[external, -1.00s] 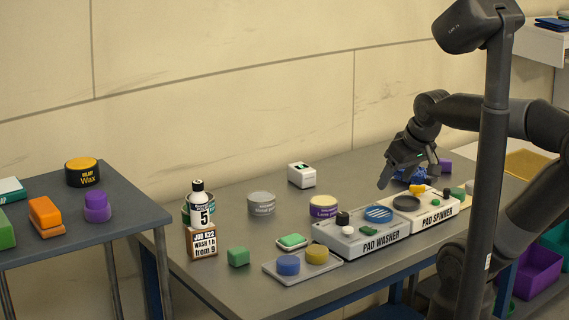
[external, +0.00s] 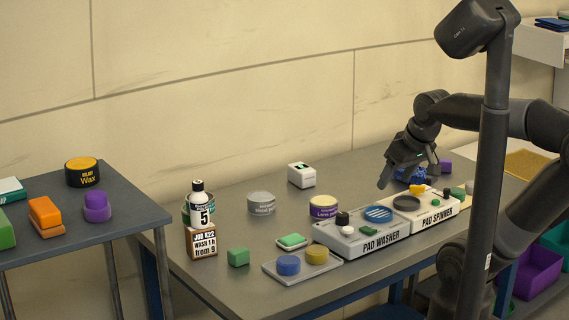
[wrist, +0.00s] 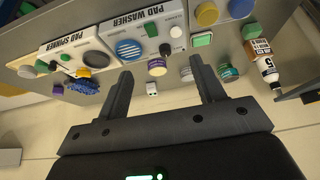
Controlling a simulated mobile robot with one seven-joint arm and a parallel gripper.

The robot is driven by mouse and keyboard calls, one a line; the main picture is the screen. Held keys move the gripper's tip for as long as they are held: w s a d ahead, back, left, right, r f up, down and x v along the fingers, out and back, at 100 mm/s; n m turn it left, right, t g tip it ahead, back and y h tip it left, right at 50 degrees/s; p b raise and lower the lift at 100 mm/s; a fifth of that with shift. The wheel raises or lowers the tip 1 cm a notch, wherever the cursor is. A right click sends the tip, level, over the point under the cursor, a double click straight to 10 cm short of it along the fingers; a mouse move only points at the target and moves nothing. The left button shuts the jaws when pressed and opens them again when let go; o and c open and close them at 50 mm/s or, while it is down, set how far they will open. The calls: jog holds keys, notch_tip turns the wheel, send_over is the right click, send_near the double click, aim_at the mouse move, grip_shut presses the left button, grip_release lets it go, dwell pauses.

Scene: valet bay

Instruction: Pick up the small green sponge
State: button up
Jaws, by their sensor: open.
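A small green block (external: 238,256) sits on the table's front left part, beside the grey tray. It also shows in the wrist view at the upper right (wrist: 249,31). A flatter green piece (external: 291,240) lies on a small white dish behind the tray, also in the wrist view (wrist: 202,39). Which of the two is the sponge I cannot tell for certain. My gripper (external: 410,178) is open and empty, above the back right of the table near the blue cloth, well apart from both green pieces. In the wrist view its two fingers (wrist: 161,66) stand apart with nothing held.
The pad washer (external: 360,240) and pad spinner (external: 432,215) stand between my gripper and the green pieces. A grey tray (external: 302,271) holds a blue and a yellow pad. A numbered bottle (external: 198,205), tins and a white box (external: 301,175) stand behind. Bare table lies around the green block.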

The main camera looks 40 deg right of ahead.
jog(key=shift+o, duration=0.6)
jog(key=shift+w, duration=0.1)
jog(key=g, duration=0.6)
send_over(238, 250)
notch_tip(238, 250, down, 10)
notch_tip(238, 250, down, 11)
jog(key=shift+r, duration=0.1)
jog(key=shift+c, duration=0.4)
